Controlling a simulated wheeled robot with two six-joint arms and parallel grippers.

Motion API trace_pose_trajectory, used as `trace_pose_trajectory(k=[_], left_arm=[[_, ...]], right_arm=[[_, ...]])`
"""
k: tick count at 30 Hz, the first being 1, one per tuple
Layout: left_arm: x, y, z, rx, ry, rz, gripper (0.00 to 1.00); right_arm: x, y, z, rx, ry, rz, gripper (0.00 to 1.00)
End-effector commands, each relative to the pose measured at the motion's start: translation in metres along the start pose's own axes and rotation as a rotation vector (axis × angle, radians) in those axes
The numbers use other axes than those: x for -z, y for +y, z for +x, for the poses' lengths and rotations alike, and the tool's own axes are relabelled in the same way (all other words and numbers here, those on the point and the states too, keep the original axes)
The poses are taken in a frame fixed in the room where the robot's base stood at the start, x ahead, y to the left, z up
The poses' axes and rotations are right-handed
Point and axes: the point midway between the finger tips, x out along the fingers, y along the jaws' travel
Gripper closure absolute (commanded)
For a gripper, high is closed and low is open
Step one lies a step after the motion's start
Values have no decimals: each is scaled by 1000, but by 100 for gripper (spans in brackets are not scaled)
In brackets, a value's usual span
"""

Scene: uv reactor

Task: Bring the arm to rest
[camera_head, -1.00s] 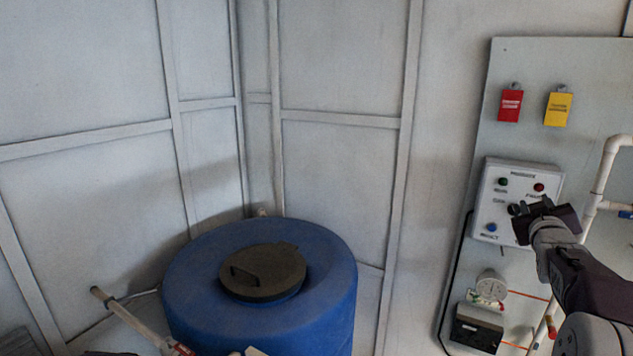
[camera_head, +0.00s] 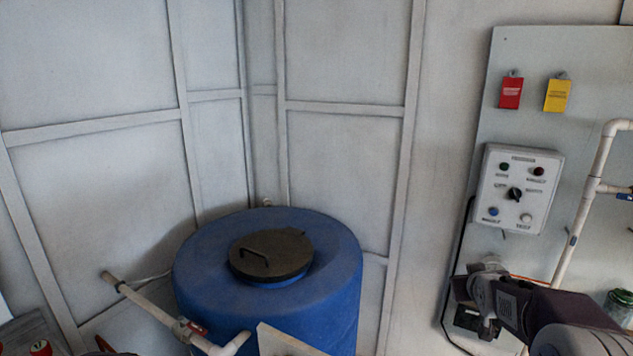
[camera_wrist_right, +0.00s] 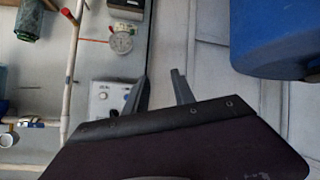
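My right arm comes in from the lower right in the head view. Its gripper (camera_head: 470,308) hangs in front of the wall panel, below the control box (camera_head: 514,189), apart from it. In the right wrist view the two fingers (camera_wrist_right: 162,90) stand apart with nothing between them. The control box shows there too (camera_wrist_right: 104,100), partly behind a finger. In the head view its black knob, green and red lights and lower buttons are uncovered. My left gripper is not in view.
A blue tank (camera_head: 215,262) with a dark lid (camera_head: 271,255) stands at the centre. White piping (camera_head: 152,309) runs at lower left, and a pipe (camera_head: 582,215) runs down the panel at right. Red (camera_head: 511,92) and yellow (camera_head: 557,94) tags hang above the box.

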Motion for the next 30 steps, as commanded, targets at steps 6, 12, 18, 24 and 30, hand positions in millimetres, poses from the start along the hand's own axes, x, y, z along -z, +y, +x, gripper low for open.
trace_pose_trajectory(k=[6, 12, 18, 24, 30], left_arm=[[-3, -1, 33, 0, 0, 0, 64], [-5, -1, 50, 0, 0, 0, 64], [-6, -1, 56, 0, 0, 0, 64], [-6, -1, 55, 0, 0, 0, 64], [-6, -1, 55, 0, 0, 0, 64]], right_arm=[[-156, -123, -31, 207, -376, 41, 69], [-276, -184, -98, 309, -702, 35, 69], [-326, -198, -137, 333, -854, 22, 69], [-328, -198, -141, 334, -866, 22, 69], [-328, -198, -140, 334, -864, 22, 69]])
